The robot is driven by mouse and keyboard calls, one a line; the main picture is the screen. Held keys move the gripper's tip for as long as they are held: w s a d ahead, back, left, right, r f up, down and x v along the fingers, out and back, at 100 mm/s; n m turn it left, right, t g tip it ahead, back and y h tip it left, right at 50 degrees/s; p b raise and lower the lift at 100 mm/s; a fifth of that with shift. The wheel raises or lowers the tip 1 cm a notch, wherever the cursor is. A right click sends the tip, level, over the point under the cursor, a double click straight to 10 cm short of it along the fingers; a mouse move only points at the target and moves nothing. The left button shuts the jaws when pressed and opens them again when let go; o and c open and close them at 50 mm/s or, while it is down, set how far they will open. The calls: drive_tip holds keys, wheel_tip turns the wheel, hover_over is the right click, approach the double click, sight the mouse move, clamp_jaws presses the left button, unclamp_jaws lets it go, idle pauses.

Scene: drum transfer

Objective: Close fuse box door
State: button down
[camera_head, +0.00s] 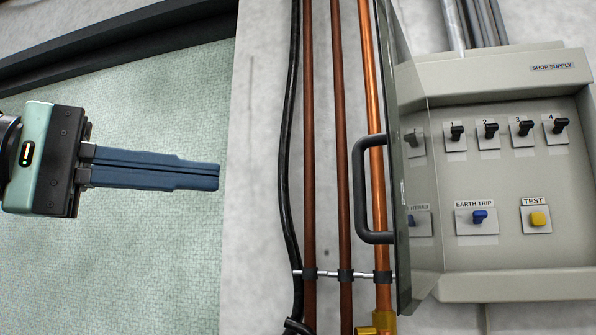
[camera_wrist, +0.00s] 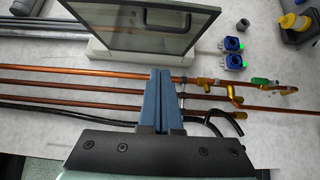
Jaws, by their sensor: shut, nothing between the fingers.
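The fuse box (camera_head: 462,277) is grey and mounted on the wall at the right of the head view, labelled SHOP SUPPLY. Its glass door (camera_head: 403,190) stands open, swung out from the box's left side, seen nearly edge-on. The door has a dark grey handle (camera_head: 362,190) on its left face. In the wrist view the door (camera_wrist: 142,38) shows as a framed pane beyond the fingers, with its handle (camera_wrist: 180,17) at the top. My gripper (camera_head: 218,177) is shut and empty at the left, apart from the handle. Its blue fingers also show in the wrist view (camera_wrist: 160,72).
Copper pipes (camera_head: 309,150) and a black cable (camera_head: 289,150) run vertically along the wall between my gripper and the box. Inside the box are several black switches (camera_head: 488,129), a blue EARTH TRIP switch (camera_head: 480,216) and a yellow TEST button (camera_head: 538,218).

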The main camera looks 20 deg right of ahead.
sight(404, 161)
drive_tip(key=s+d+p, duration=0.1)
drive_tip(key=d+p, duration=0.3)
drive_tip(key=d, duration=0.7)
drive_tip(key=shift+s+d, duration=0.2)
drive_tip(key=shift+d, duration=0.15)
